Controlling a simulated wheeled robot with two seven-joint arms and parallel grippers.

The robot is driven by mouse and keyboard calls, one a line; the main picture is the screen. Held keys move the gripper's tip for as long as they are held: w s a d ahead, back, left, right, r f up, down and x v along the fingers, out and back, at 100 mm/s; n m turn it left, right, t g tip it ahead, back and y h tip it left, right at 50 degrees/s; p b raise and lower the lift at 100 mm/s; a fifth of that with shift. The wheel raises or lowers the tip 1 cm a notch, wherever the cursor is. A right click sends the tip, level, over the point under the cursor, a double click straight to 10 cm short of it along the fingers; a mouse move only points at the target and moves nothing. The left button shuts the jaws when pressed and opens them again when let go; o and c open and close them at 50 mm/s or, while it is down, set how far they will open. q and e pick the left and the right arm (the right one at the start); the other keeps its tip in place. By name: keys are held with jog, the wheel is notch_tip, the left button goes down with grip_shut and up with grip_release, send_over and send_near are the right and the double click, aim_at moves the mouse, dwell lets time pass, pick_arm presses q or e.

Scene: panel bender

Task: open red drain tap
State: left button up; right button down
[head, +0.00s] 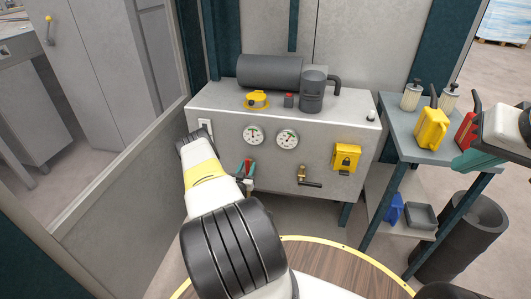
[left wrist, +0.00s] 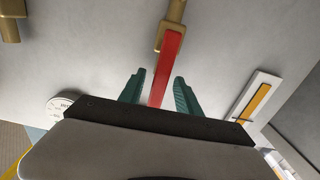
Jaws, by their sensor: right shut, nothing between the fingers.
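The red drain tap lever (head: 249,166) is on the front of the grey machine, partly hidden by my left arm. In the left wrist view the red lever (left wrist: 171,58) hangs from a brass valve body (left wrist: 173,28). My left gripper (head: 245,174) is at the lever. In the left wrist view its two teal fingers (left wrist: 158,90) are spread, with the lever's end between them and gaps on both sides. My right gripper (head: 477,161) is shut and empty at the right edge of the head view, near the side table, away from the tap.
The machine front (head: 225,150) also carries two gauges (head: 287,140), a yellow box (head: 346,157) and a brass tap with a dark handle (head: 303,176). A side table (head: 397,128) with yellow and red cans stands right. A dark bin (head: 467,228) is beside it.

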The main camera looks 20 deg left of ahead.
pick_arm(q)
jog(key=v, duration=0.7)
jog(key=shift+s, duration=0.25)
